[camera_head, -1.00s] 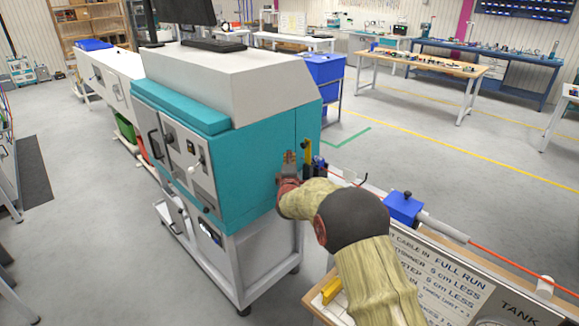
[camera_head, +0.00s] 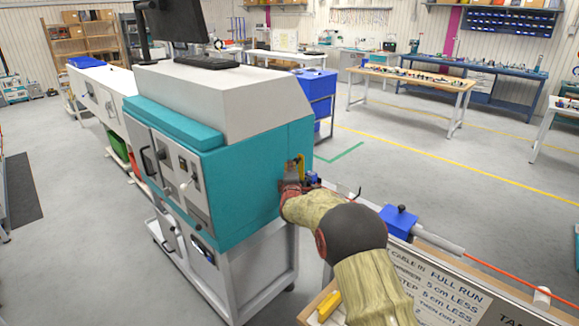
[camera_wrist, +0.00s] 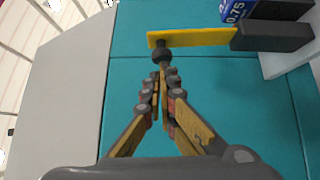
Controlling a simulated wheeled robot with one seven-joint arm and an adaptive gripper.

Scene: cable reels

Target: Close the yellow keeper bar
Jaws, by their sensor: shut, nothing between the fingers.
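The yellow keeper bar (camera_head: 301,166) stands at the near right side of the teal machine in the head view, partly hidden by my gripper (camera_head: 291,166). In the wrist view the yellow bar (camera_wrist: 200,38) lies across the top, with one end at a dark block (camera_wrist: 270,37) and a dark round knob (camera_wrist: 160,55) by its other end. My gripper (camera_wrist: 163,78) is shut and empty, its fingertips just below that knob. I cannot tell whether they touch it.
The teal machine face (camera_head: 250,180) is close beside my gripper. To the right, a blue clamp block (camera_head: 398,222) sits along the cable line with an orange cable (camera_head: 500,280). A sign board (camera_head: 435,275) fronts the bench. Open floor lies beyond.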

